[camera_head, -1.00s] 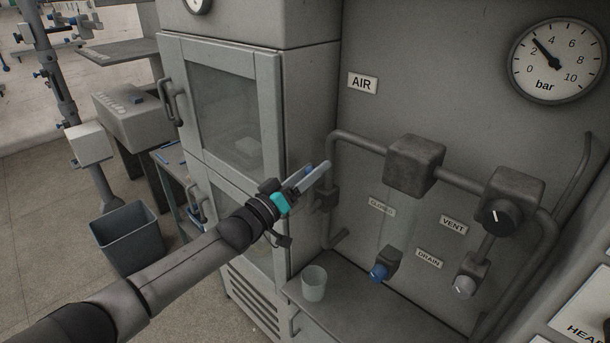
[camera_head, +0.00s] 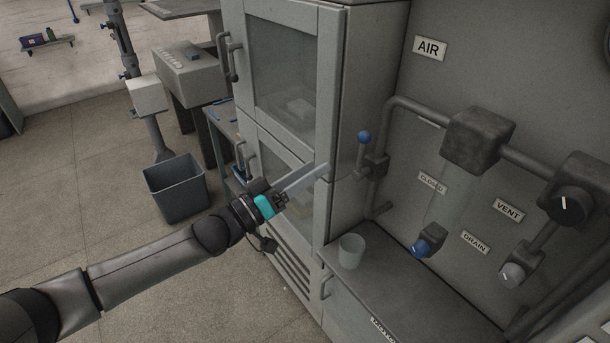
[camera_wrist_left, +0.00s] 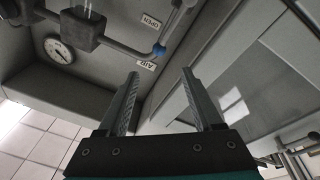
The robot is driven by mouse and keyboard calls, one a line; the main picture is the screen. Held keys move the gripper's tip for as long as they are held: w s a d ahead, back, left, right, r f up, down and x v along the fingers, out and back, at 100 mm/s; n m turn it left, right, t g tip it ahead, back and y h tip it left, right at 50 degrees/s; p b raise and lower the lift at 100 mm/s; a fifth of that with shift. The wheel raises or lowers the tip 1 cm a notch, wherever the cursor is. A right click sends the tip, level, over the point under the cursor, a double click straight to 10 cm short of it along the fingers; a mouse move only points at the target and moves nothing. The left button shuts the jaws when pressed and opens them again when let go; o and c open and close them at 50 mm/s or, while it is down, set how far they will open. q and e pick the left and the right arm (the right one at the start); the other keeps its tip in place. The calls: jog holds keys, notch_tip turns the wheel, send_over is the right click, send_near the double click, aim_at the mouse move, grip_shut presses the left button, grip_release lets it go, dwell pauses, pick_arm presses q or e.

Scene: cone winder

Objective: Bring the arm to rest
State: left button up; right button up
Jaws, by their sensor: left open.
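My left arm comes in from the left in the head view. Its gripper (camera_head: 305,180) is in the air in front of the glazed grey cabinet (camera_head: 328,130), left of the air pipework. In the left wrist view the two fingers (camera_wrist_left: 160,92) stand apart with nothing between them. The blue-knobbed air valve (camera_head: 364,138) is on the pipe to the right of the fingertips, apart from them. It also shows in the left wrist view (camera_wrist_left: 159,51), beside the OPEN and AIR labels. My right gripper is in neither view.
A cup (camera_head: 351,251) stands on the grey ledge (camera_head: 400,290) below the pipes. A second blue knob (camera_head: 422,248) and the DRAIN and VENT knobs are on the right. A grey bin (camera_head: 176,188) stands on the floor at left. Open floor lies at lower left.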

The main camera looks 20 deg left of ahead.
pick_arm(q)
jog(key=shift+s+a, duration=0.25)
jog(key=shift+s, duration=0.15)
jog(key=s+a+f+n+g+y+b, duration=0.1)
jog(key=a+f+y+b, duration=0.2)
jog(key=f, duration=1)
jog(key=a+f+g+y+b, duration=0.1)
jog(key=a+f+y+b, duration=0.2)
jog(key=f, duration=0.9)
jog(key=s+a+f+g+y+b, duration=0.15)
jog(key=s+f, duration=0.25)
jog(key=f, duration=0.5)
jog(key=s+a+f+g+y+b, duration=0.15)
jog(key=s+f, duration=0.25)
jog(key=f, duration=0.4)
jog(key=s+d+f+m+g+y+b, duration=0.15)
jog(key=s+f+g+b, duration=0.35)
jog(key=s+f, duration=1.3)
jog(key=s+d+f+g, duration=0.2)
jog(key=s+f, duration=0.2)
jog(key=s, duration=0.5)
jog(key=s+d+f+m+g+y+b, duration=0.1)
jog(key=s+d+f+g, duration=0.1)
jog(key=s, duration=0.7)
notch_tip(320, 180, down, 2)
jog(key=shift+s+g, duration=0.15)
jog(key=shift+g, duration=0.55)
